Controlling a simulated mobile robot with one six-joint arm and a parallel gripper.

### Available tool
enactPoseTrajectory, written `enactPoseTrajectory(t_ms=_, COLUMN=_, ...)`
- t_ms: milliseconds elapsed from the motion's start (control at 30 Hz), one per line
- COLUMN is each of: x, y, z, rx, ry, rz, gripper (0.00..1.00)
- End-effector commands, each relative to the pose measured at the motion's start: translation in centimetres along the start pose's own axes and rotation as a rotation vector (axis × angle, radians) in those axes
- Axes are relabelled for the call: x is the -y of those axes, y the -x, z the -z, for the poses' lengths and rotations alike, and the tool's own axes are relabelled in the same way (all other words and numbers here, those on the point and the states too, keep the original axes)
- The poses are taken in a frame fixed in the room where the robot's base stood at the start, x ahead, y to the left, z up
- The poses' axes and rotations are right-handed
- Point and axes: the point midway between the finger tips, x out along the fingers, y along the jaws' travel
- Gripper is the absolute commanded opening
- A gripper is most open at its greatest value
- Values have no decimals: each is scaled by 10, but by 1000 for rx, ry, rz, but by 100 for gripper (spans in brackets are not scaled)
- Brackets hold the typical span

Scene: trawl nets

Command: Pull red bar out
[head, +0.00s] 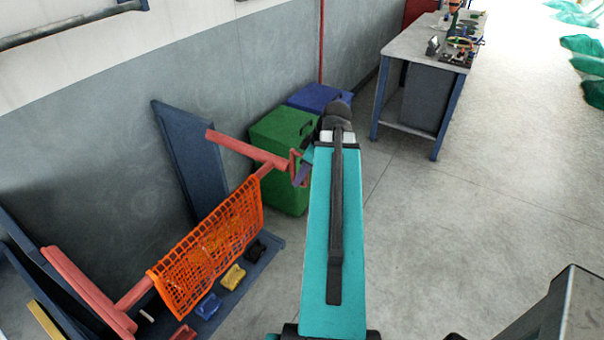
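A red bar (262,172) runs diagonally through an orange net (212,247) that hangs from it on a blue stand. A red arm (235,146) meets the bar at its far right end, and a thicker red piece (88,290) is at its near left end. My gripper (301,170) is at the bar's far right end, beside a small red loop-like part (293,164). My teal arm link hides much of the gripper. I cannot tell whether its fingers are open, shut or touching the bar.
The blue stand (190,155) is close to the grey wall. Green (284,133) and blue (318,97) bins stand behind my gripper. Small coloured blocks (233,276) lie on the stand's base. A workbench (408,47) holds tools at the back.

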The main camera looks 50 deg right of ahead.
Motion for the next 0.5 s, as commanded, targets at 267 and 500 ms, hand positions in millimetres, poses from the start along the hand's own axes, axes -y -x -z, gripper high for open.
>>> enactPoseTrajectory(t_ms=267, x=-1, y=20, z=0, rx=-1, ry=-1, rz=-1, gripper=29)
enactPoseTrajectory(t_ms=500, x=-1, y=43, z=0, rx=-1, ry=0, rz=-2, gripper=29)
